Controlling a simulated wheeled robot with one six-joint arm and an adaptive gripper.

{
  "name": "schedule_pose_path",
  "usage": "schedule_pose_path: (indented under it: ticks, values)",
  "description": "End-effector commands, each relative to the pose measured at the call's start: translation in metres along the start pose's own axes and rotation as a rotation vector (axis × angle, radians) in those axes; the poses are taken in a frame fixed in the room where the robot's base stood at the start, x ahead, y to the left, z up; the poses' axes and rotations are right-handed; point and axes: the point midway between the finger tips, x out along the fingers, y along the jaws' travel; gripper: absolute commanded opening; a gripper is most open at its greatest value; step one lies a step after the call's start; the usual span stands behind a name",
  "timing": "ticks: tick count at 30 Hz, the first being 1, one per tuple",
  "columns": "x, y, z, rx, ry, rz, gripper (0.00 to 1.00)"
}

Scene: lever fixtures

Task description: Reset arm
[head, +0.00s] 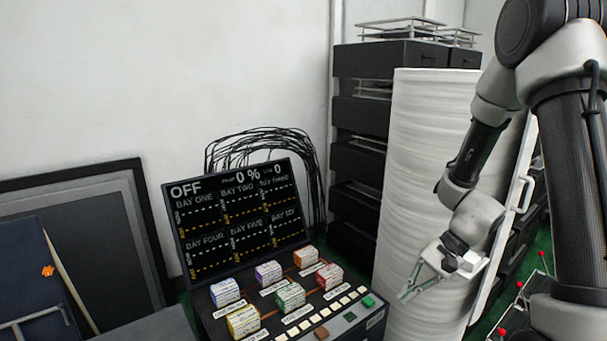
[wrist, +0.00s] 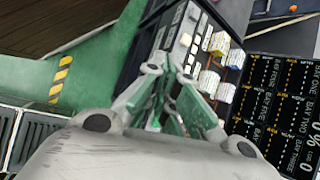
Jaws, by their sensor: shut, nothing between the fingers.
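My gripper (head: 408,294) is at the right in the head view, shut and empty, with its green-tipped fingers pointing down and left. It is in front of the white ribbed cylinder and to the right of the console. In the wrist view my gripper (wrist: 166,112) has its green fingers together, with the console beyond them. My arm (head: 490,130) comes down from the upper right, bent at the elbow. No lever held by the gripper shows.
A console (head: 205,300) carries several coloured blocks and buttons. Its screen (head: 238,215) reads OFF and 0 %. A white ribbed cylinder (head: 425,130) stands before dark drawers (head: 357,122). Red-knobbed levers (head: 502,332) are at lower right. Green floor (wrist: 95,75) is open beside the console.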

Motion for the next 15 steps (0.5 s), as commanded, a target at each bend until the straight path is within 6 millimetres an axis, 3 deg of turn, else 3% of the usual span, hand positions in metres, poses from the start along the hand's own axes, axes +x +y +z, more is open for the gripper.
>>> schedule_pose_path:
  ticks: [1, 6, 15]
  values:
    - [-0.022, 0.007, 0.014, -0.077, 0.018, 0.048, 0.0]
    - [-0.092, 0.041, 0.052, -0.312, 0.105, 0.237, 0.0]
    - [-0.197, 0.082, 0.101, -0.636, 0.39, 0.484, 0.0]
